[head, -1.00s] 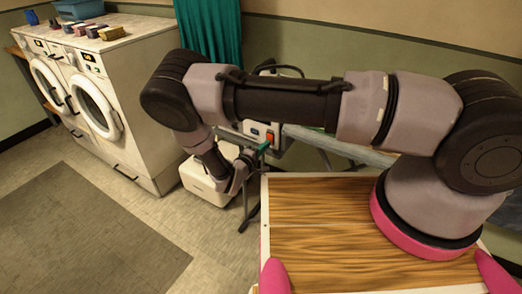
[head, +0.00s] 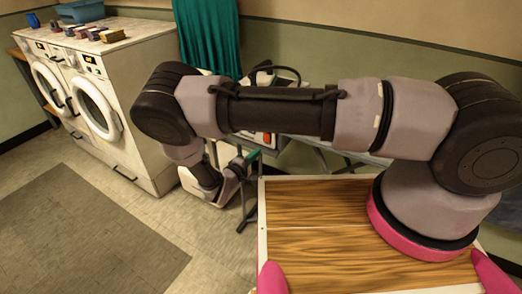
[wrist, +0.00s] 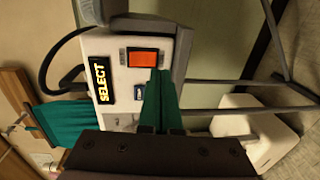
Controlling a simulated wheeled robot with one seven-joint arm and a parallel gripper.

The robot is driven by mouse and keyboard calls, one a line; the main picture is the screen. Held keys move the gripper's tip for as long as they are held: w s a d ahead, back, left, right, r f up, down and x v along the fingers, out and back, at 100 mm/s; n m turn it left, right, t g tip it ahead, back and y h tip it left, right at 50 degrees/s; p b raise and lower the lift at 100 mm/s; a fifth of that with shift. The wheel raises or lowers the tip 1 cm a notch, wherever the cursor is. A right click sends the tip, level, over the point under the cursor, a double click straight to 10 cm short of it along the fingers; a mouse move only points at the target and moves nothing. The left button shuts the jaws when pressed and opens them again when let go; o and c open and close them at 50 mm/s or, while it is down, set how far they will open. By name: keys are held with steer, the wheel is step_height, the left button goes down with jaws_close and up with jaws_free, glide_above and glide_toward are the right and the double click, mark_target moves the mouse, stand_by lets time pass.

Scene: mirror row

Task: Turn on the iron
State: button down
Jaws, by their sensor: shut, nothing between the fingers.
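The iron's white control box (wrist: 125,75) fills the upper middle of the wrist view. It carries a lit display (wrist: 100,80) reading "SELECT" and an orange-red rocker switch (wrist: 142,58). In the head view the switch (head: 267,138) shows partly below my arm. My gripper (wrist: 160,76) has its green fingers shut together and empty, with their tips just beside the lower right part of the switch in the wrist view. I cannot tell whether they touch it. The gripper (head: 253,155) also shows in the head view. The iron itself is not clearly visible behind my arm.
White washing machines (head: 98,95) stand at the left, with small boxes and a blue basin (head: 82,11) on top. A green cloth (head: 208,35) hangs at the back. A white bin-like object (wrist: 255,130) stands on the floor beside metal legs. The floor at left is clear.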

steer(key=s+a+f, duration=0.1)
steer(key=s+a, duration=0.3)
steer(key=s, duration=0.3)
steer(key=shift+s+a, duration=0.15)
steer(key=shift+a, duration=0.15)
steer(key=w+d+r+m+g+y, duration=0.15)
steer(key=d+r+m+g, duration=0.3)
steer(key=r, duration=0.65)
steer(key=w+d+r+m+g, duration=0.2)
steer(key=d+r+m+g, duration=0.15)
steer(key=d+r, duration=0.45)
steer(key=w+d+r+m+g+y, duration=0.1)
steer(key=w+d+r+m+g, duration=0.3)
steer(key=r, duration=0.9)
steer(key=s+d+r+m+t+y, duration=0.1)
steer(key=s+d+r+y, duration=0.1)
steer(key=s+d+r, duration=0.2)
steer(key=s+d+r+m+t+y, duration=0.1)
steer(key=s+d+r+t+y, duration=0.1)
steer(key=s+d+r, duration=0.3)
steer(key=s+d+r+m+t+y, duration=0.2)
steer(key=s+d+r+y, duration=0.2)
steer(key=s+r, duration=0.5)
step_height(320, 180, up, 6)
steer(key=shift+s+d, duration=0.15)
steer(key=shift+d, duration=0.2)
